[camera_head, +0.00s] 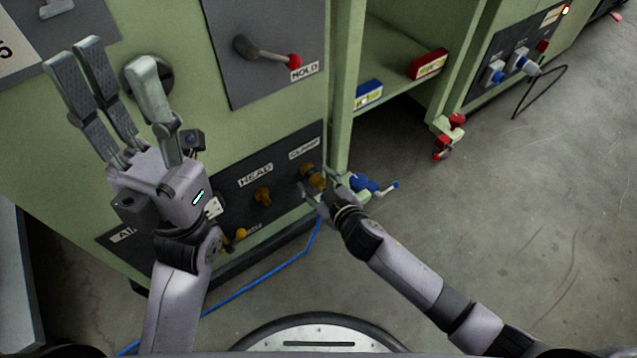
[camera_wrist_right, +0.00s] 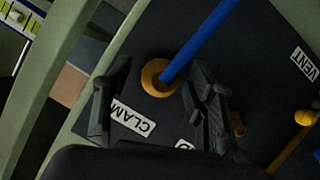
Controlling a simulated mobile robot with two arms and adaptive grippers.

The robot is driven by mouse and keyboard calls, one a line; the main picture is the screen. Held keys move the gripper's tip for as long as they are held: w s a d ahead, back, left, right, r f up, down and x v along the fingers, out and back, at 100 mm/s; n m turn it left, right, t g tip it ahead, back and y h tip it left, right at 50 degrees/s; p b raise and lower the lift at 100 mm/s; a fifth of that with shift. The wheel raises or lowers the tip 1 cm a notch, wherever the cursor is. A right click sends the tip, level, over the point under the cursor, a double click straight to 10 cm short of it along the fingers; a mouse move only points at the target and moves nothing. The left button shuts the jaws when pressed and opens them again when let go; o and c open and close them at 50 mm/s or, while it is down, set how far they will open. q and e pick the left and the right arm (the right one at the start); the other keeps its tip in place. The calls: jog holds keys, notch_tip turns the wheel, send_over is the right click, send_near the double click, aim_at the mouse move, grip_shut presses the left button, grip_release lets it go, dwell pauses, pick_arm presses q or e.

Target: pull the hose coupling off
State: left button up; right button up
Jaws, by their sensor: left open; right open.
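The hose coupling at the port labelled CLAMP is a brass-yellow round fitting (camera_head: 312,176) on the dark lower panel (camera_head: 285,212). In the right wrist view its yellow ring (camera_wrist_right: 153,84) has a blue hose (camera_wrist_right: 200,42) running from it. My right gripper (camera_head: 318,190) is at this fitting. In the right wrist view its open fingers (camera_wrist_right: 155,100) stand on either side of the yellow ring; I cannot tell whether they touch it. My left gripper (camera_head: 112,62) is open and empty, fingers up, in front of the green machine.
A second brass fitting (camera_head: 263,196) sits at HEAD. Another yellow fitting (camera_wrist_right: 305,117) is near VENT. A red-tipped lever (camera_head: 268,50) is above. Blue (camera_head: 369,94) and red (camera_head: 428,64) boxes lie on the shelf. Blue hose (camera_head: 265,276) crosses the floor. The right floor is mostly clear.

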jog(key=shift+c, duration=0.5)
grip_shut()
jog(key=shift+s+d, duration=0.1)
jog(key=shift+s, duration=0.05)
jog(key=shift+s+d+p, duration=0.4)
jog(key=shift+s+d, duration=0.35)
jog(key=shift+s, duration=0.25)
jog(key=shift+s+d+p, duration=0.4)
jog(key=shift+s+d, duration=0.35)
jog(key=shift+s, duration=0.25)
jog(key=shift+s+d, duration=0.15)
jog(key=shift+s, duration=0.05)
jog(key=s+d+p, duration=0.1)
jog(key=s+d, duration=0.4)
jog(key=s, duration=0.2)
jog(key=shift+s+d, duration=0.15)
dwell(0.7)
